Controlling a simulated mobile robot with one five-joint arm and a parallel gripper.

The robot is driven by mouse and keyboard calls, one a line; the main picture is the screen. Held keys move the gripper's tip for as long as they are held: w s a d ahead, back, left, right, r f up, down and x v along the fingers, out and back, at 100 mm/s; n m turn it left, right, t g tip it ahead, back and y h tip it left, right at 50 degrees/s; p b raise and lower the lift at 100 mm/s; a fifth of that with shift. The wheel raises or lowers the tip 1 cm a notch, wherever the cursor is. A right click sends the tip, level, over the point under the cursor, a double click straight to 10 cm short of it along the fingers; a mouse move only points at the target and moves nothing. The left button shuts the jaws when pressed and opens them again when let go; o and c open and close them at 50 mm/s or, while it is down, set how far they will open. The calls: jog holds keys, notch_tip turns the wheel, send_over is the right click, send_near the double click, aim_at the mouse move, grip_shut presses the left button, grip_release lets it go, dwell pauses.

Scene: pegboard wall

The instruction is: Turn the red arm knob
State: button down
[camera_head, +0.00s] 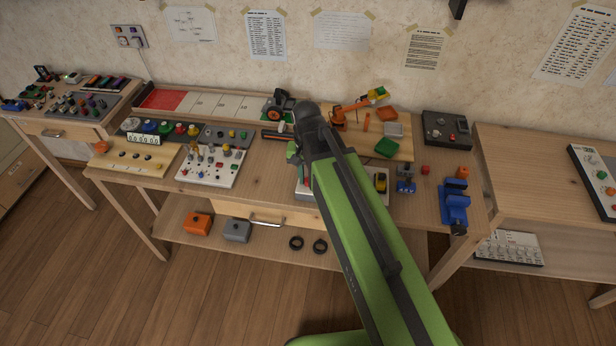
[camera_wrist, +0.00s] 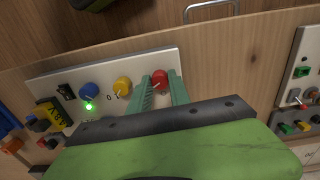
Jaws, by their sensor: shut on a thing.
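The red arm knob (camera_wrist: 160,76) is a round red knob with a pale pointer, on a white panel (camera_wrist: 50,71) in the wrist view. My gripper (camera_wrist: 161,82) has its two green fingers on either side of the knob and is shut on it. The fingers hide part of the knob's sides. A yellow knob (camera_wrist: 122,84) and a blue knob (camera_wrist: 89,91) sit to its left on the same panel, with a lit green light (camera_wrist: 88,106) below the blue one. In the head view my arm hides the red knob and most of the panel.
An orange model arm (camera_head: 350,108) stands on a wooden board behind my arm. A blue vise (camera_head: 454,203) is at the workbench's right end. A white switch panel (camera_head: 210,165) lies left of my arm. Black rings (camera_head: 296,243) lie on the lower shelf.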

aim_at(307, 180)
jog(key=c, duration=1.2)
grip_release()
notch_tip(307, 180, up, 18)
jog(key=p, duration=1.7)
jog(key=shift+a+f, duration=0.15)
jog(key=shift+f, duration=0.1)
